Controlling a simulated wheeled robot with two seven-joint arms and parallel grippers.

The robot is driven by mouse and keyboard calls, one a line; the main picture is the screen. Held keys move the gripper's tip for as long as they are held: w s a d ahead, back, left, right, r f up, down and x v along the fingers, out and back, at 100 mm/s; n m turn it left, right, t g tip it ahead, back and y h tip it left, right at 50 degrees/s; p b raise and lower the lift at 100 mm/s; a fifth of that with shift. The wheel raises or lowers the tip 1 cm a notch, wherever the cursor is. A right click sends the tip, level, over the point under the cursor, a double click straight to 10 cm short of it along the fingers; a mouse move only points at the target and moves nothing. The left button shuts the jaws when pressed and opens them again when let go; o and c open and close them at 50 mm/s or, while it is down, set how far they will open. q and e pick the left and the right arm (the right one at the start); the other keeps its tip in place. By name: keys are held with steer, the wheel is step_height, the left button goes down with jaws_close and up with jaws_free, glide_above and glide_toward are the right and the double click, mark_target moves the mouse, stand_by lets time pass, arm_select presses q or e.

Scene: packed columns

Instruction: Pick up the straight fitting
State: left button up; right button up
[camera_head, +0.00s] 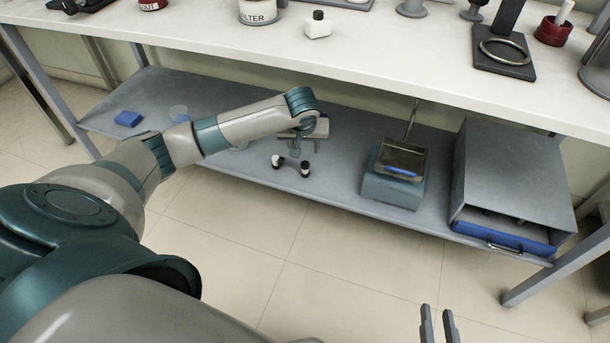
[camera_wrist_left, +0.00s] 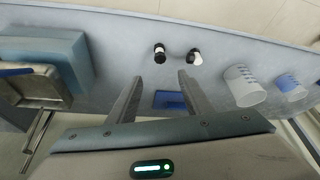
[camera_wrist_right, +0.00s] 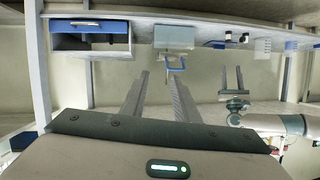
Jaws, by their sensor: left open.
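No thing in view is surely the straight fitting. My left gripper (camera_head: 300,146) is open over the shelf, left of that device. Two small black-and-white bottles (camera_wrist_left: 159,53) (camera_wrist_left: 195,57) stand beyond its fingers. A flat blue block (camera_wrist_left: 170,99) shows between the fingers. My right gripper (camera_head: 438,314) is open and empty in front of the shelf.
The teal device (camera_head: 390,192) and a grey cabinet with a blue drawer (camera_head: 503,235) stand on the shelf's right. The white worktop (camera_head: 380,60) hangs over the shelf.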

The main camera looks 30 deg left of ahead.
arm_select(q)
steer(key=shift+s+a+r, duration=0.1)
steer(key=shift+a+r, duration=0.05)
arm_select(e)
steer(key=shift+r, duration=0.2)
arm_select(q)
steer(key=b, duration=0.2)
glide_toward(304, 164)
steer(key=b+x, duration=0.1)
steer(key=x, duration=0.3)
steer(key=shift+w+f, duration=0.2)
steer(key=shift+f, duration=0.1)
steer(key=shift+w+f+b, duration=0.1)
steer(key=shift+f+b, duration=0.2)
steer(key=shift+b, duration=0.05)
arm_select(e)
step_height(304, 164, up, 13)
steer(key=s+a+t+y, duration=0.1)
steer(key=a+t+y, duration=0.1)
steer(key=t, duration=0.5)
steer(key=shift+s+t+y, duration=0.3)
steer(key=shift+s+t, duration=0.05)
steer(key=shift+t, duration=0.05)
arm_select(q)
steer(key=shift+a+f, duration=0.1)
steer(key=shift+f, duration=0.05)
arm_select(e)
steer(key=shift+s, duration=0.1)
